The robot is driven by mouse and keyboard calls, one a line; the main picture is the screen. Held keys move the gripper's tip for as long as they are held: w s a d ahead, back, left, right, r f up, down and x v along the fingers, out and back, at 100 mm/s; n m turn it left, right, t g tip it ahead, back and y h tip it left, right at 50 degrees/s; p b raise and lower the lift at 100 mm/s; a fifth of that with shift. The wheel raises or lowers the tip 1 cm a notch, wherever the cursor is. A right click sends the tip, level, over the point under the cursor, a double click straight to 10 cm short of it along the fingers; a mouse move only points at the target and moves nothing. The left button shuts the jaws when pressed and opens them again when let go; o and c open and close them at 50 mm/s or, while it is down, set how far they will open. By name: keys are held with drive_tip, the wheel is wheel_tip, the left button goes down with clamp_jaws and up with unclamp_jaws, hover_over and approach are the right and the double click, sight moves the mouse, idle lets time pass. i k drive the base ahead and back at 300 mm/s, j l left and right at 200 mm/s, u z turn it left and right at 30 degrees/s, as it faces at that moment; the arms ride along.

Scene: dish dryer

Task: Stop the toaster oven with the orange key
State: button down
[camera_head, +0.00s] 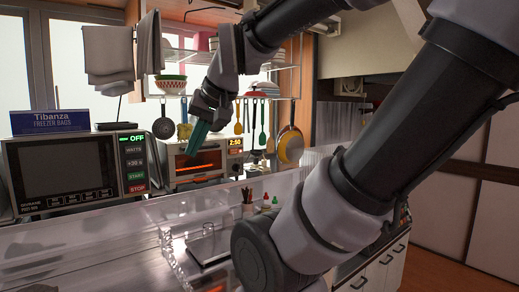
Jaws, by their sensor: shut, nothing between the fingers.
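The toaster oven (180,174) stands behind the counter, left of centre, with an orange glow inside its window. Its display (235,141) reads 2:50 at the upper right of its front. Small keys below the display are too small to tell apart, and I cannot make out the orange key for certain. My gripper (193,152) points down in front of the oven's window, left of the display. Its teal fingers are shut and empty and hide part of the front. I cannot tell whether they touch the oven.
A microwave (65,172) with an OFF display and a red STOP key stands left of the oven, with a blue box (50,121) on top. Utensils and pans (290,145) hang at the right. A clear panel edge (110,222) runs in front.

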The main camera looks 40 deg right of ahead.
sight(234, 151)
drive_tip(key=i+l, duration=0.1)
drive_tip(key=l, duration=1.3)
drive_tip(key=i, duration=0.05)
